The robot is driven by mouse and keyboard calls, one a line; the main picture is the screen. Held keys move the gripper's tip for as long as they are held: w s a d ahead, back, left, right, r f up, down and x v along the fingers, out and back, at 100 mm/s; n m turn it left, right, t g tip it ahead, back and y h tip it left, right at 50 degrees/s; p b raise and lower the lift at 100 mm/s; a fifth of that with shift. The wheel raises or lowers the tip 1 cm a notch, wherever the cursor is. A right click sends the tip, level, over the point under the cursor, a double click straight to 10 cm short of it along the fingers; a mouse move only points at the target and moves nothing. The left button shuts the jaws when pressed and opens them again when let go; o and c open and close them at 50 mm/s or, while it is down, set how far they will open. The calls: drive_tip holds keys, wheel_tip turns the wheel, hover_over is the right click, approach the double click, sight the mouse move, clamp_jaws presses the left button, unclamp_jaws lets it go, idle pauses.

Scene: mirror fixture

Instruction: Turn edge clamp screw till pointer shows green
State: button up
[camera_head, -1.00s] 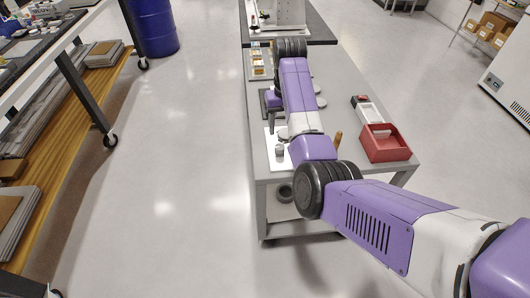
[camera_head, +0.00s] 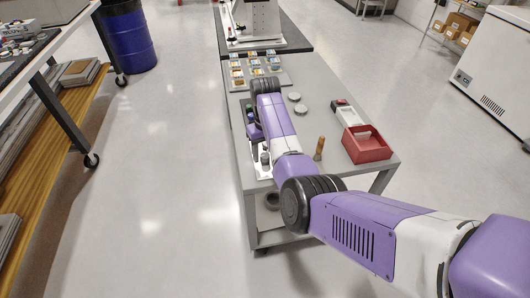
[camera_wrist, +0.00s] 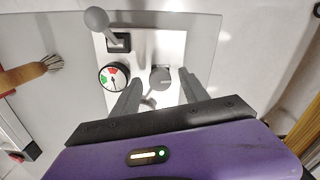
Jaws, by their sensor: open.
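In the wrist view a round grey screw knob (camera_wrist: 160,77) stands on a pale plate (camera_wrist: 198,40). My gripper (camera_wrist: 158,80) is open, with one finger on each side of the knob; I cannot tell whether either finger touches it. Left of the knob is a round white dial (camera_wrist: 114,78) with red and green zones and a dark pointer. The pointer's exact zone is too small to read. A lever with a grey ball (camera_wrist: 97,19) rises beyond the dial. In the head view my gripper (camera_head: 254,136) is over the near left of the bench, by the white plate (camera_head: 261,172).
A brush (camera_wrist: 28,74) lies left of the fixture in the wrist view. In the head view a red open box (camera_head: 367,146) and a wooden-handled item (camera_head: 319,148) are on the bench's right. Small discs (camera_head: 300,108) and parts trays (camera_head: 255,70) are farther back.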

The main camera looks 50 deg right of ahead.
drive_tip(key=shift+f, duration=0.2)
clamp_jaws()
drive_tip(key=shift+r, duration=0.1)
drive_tip(key=m+p, duration=0.1)
drive_tip(key=m, duration=0.3)
drive_tip(key=shift+m, duration=0.3)
drive_tip(key=m+p, duration=0.1)
drive_tip(key=m, duration=0.3)
drive_tip(key=shift+m, duration=0.3)
idle(0.3)
